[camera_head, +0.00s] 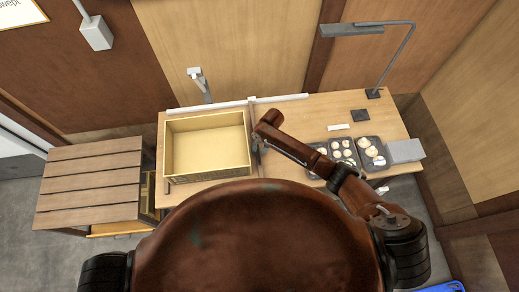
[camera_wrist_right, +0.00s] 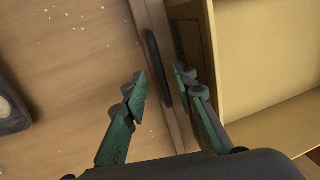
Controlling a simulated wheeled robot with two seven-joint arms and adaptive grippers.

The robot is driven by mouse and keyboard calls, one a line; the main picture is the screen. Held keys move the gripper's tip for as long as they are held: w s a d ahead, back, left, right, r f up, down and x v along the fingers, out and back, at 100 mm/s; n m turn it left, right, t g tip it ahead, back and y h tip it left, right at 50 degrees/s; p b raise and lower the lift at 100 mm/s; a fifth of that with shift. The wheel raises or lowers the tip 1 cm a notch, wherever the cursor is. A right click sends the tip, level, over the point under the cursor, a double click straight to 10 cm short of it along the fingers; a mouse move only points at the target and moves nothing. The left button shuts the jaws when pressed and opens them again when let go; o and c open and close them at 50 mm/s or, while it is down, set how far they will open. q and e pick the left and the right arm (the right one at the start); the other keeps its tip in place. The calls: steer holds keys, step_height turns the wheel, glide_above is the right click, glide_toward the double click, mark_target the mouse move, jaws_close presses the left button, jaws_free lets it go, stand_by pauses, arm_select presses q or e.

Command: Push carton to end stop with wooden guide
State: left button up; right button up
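The carton (camera_head: 177,149) is an open yellow box on the left part of the table. Its wall also shows at the right of the right wrist view (camera_wrist_right: 233,50). The wooden guide (camera_wrist_right: 157,22) is a narrow strip with a dark elongated part, running along the carton's near side in that view. In the head view, my right gripper (camera_head: 258,143) is beside the carton's right side. In the wrist view, its fingers (camera_wrist_right: 163,88) are apart, one on each side of the strip; contact cannot be told. My left gripper is not in view. I cannot identify the end stop for certain.
A white rail (camera_head: 225,105) runs along the table's back edge. Dark trays of mushrooms (camera_head: 343,160) and a grey box (camera_head: 405,151) stand at the right. A lamp (camera_head: 385,65) stands behind them. A slatted wooden stand (camera_head: 90,180) is left of the table.

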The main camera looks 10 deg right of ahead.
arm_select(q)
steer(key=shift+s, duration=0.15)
arm_select(e)
steer(key=shift+r, duration=0.1)
step_height(320, 180, up, 12)
steer(key=d, duration=0.2)
steer(key=shift+d+f, duration=0.2)
stand_by(0.4)
